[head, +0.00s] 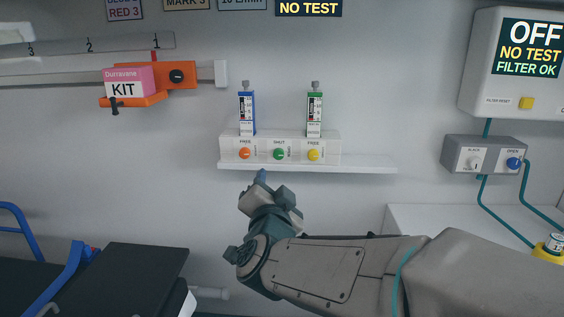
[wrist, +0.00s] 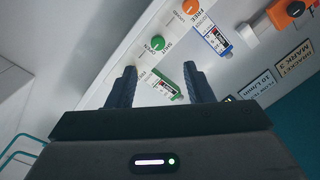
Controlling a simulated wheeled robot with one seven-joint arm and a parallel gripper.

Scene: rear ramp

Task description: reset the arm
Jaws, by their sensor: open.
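My arm reaches in from the lower right of the head view. My gripper (head: 271,187) is in front of the wall, just below a white shelf. In the wrist view my gripper (wrist: 160,72) has its two dark fingers apart with nothing held between them. Beyond the fingers, that view shows a green-labelled tube unit (wrist: 164,86) and a green knob (wrist: 157,43), tilted in the picture. I cannot tell how far the fingers are from them.
The shelf (head: 360,167) carries a blue unit (head: 247,113), a green unit (head: 314,115) and three knobs. A pink kit (head: 130,82) sits in an orange rail bracket at left. A black-topped bed (head: 125,265) is lower left. A wall box (head: 520,65) reads OFF.

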